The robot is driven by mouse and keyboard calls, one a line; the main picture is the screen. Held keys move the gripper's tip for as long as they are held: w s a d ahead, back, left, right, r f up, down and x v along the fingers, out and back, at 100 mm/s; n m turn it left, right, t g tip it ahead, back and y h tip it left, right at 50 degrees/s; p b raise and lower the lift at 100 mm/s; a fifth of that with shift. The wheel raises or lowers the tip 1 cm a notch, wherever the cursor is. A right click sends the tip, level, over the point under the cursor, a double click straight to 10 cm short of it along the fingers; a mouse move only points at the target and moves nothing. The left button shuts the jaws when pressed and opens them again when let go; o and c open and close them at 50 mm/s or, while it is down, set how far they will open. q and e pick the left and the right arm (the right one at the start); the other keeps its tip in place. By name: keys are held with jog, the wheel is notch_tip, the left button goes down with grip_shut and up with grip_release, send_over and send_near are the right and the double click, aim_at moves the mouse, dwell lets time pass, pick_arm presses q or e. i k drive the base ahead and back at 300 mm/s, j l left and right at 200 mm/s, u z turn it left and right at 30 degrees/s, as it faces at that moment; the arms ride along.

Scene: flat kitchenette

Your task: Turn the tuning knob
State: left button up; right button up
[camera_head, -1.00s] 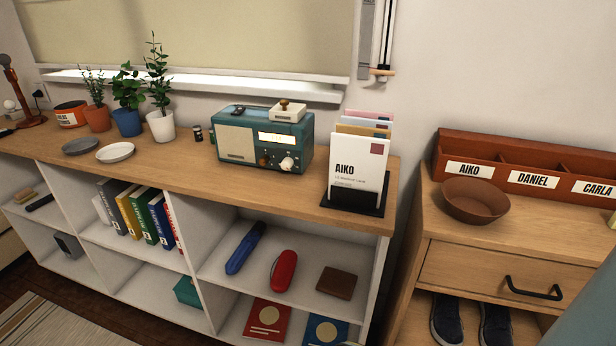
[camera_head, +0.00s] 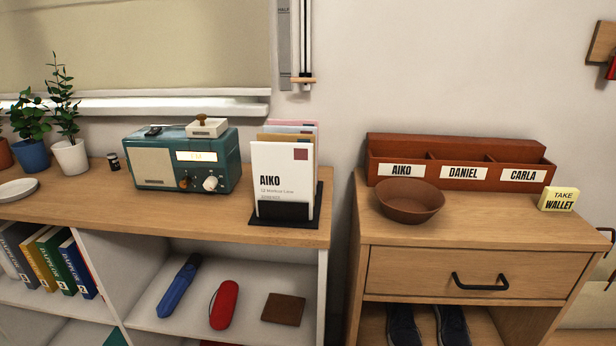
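I cannot tell from any label which one is the tuning knob. A small cream box with a brown knob (camera_head: 207,127) sits on top of the radio. Neither of my grippers shows in this view.
A black holder with letters marked AIKO (camera_head: 283,188) stands right of the radio. Potted plants (camera_head: 68,125) and a white dish (camera_head: 17,189) are to the left. A brown bowl (camera_head: 409,201) and a red-brown mail sorter (camera_head: 459,155) stand on the right cabinet. Shelf top before the radio is clear.

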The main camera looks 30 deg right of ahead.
aim_at(210, 183)
jog(key=i+j+z, duration=0.15)
jog(key=z, duration=0.3)
jog(key=j+z, duration=0.25)
jog(key=z, duration=0.2)
jog(key=i+j+z, duration=0.1)
jog(key=j+z, duration=0.2)
jog(key=z, duration=0.15)
jog(key=j+z, duration=0.25)
jog(key=z, duration=0.2)
jog(key=j+z, duration=0.3)
jog(key=z, duration=0.15)
